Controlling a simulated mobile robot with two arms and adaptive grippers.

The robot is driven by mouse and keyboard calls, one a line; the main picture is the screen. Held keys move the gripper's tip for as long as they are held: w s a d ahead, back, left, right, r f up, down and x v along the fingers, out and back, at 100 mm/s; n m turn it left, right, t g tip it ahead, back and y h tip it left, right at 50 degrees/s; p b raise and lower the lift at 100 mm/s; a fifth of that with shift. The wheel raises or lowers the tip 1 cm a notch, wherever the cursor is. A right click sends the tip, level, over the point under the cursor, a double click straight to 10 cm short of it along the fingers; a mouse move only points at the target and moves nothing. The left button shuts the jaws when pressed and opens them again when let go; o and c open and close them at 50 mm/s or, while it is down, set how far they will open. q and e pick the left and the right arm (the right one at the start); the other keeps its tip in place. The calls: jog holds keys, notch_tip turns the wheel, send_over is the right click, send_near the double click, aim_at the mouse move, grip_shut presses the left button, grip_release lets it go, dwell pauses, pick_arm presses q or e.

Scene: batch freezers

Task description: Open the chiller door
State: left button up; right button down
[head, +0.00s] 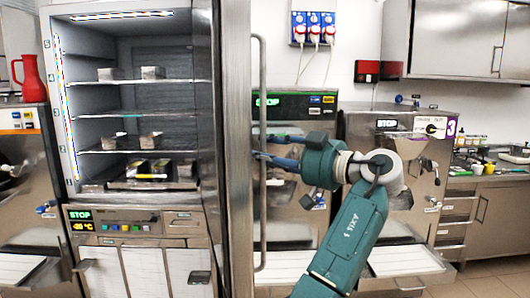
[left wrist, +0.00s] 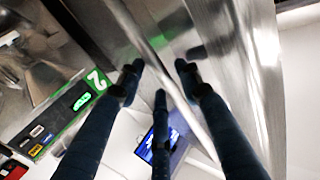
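The tall steel chiller (head: 135,100) stands at left in the head view with its lit interior showing. Its door (head: 234,130) is swung open to the right, seen at a steep angle. A long vertical bar handle (head: 262,215) runs along the door's outer face. My left gripper (head: 268,157) is at the handle's mid-height, its dark blue fingers pointing left. In the left wrist view the fingers (left wrist: 160,85) are spread apart, and the handle bar (left wrist: 160,60) runs between them; contact is unclear. My right gripper is not in view.
Wire shelves (head: 140,112) in the chiller hold several metal containers. A machine with a green STOP display (head: 290,103) stands behind the door, and another (head: 400,130) stands to its right. A counter (head: 495,180) is at far right. Some floor shows at bottom right.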

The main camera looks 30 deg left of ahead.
pick_arm(q)
jog(key=s+d, duration=0.2)
jog(key=d, duration=1)
jog(key=shift+w+a, duration=0.1)
